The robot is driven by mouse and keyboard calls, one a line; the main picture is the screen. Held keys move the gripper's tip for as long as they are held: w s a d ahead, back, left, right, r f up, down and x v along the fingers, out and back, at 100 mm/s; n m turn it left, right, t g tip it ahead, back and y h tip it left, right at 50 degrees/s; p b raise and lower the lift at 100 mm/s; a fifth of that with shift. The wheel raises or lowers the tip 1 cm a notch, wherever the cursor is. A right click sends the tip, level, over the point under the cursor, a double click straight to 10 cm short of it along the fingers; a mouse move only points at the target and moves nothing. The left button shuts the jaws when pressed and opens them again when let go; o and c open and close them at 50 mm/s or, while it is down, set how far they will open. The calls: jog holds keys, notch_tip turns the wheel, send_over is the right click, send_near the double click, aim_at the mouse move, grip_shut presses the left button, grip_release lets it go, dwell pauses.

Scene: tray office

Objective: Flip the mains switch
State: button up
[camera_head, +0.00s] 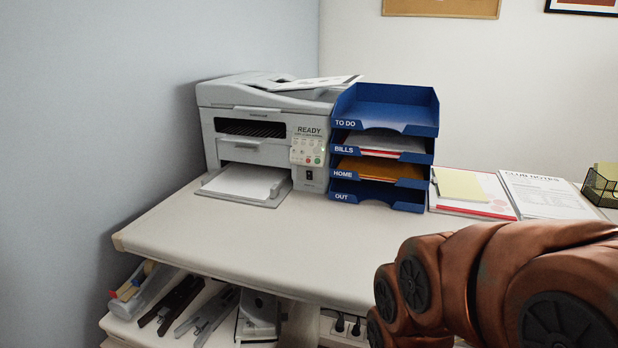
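A grey-white printer (262,148) stands at the back left of the desk against the wall. A small dark rocker-like switch (309,175) sits low on the right of its front, below the control panel (308,150). No label tells whether this is the mains switch, and its position is too small to read. The panel is marked READY and has small coloured buttons. My copper-brown arm fills the lower right, in front of the desk. My gripper is out of the picture.
Blue stacked trays (385,110) stand right beside the printer. Papers (541,195) and a wire basket (603,185) lie further right. The desk top (260,240) is clear in front. On the shelf below are staplers (180,304) and a white power strip (340,329) with dark plugs.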

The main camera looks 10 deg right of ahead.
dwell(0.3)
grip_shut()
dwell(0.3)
